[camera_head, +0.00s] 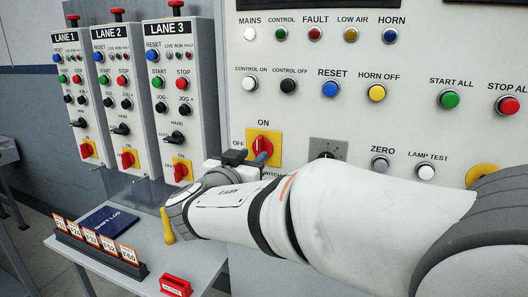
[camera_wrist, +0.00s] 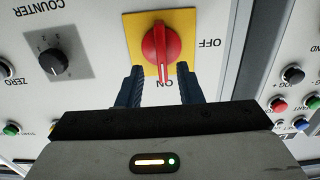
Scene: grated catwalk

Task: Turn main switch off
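The main switch, a red rotary knob (camera_head: 263,143) on a yellow plate, is on the right-hand control panel, with ON above it and OFF to its left. The wrist view shows the knob (camera_wrist: 160,45) inverted, its handle lined up with ON. My gripper (camera_head: 249,158) is at the lower part of the switch and partly covers it and its lower label. In the wrist view my gripper (camera_wrist: 160,73) is open, one dark finger on each side of the handle's lower end, with a gap on both sides.
A counter dial (camera_wrist: 59,58) is beside the switch. Lane boxes (camera_head: 180,95) with their own red switches stand left. Below are a shelf with a blue shift log (camera_head: 108,221), a tag rack (camera_head: 100,247), a yellow-handled object (camera_head: 167,226) and a red block (camera_head: 176,286).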

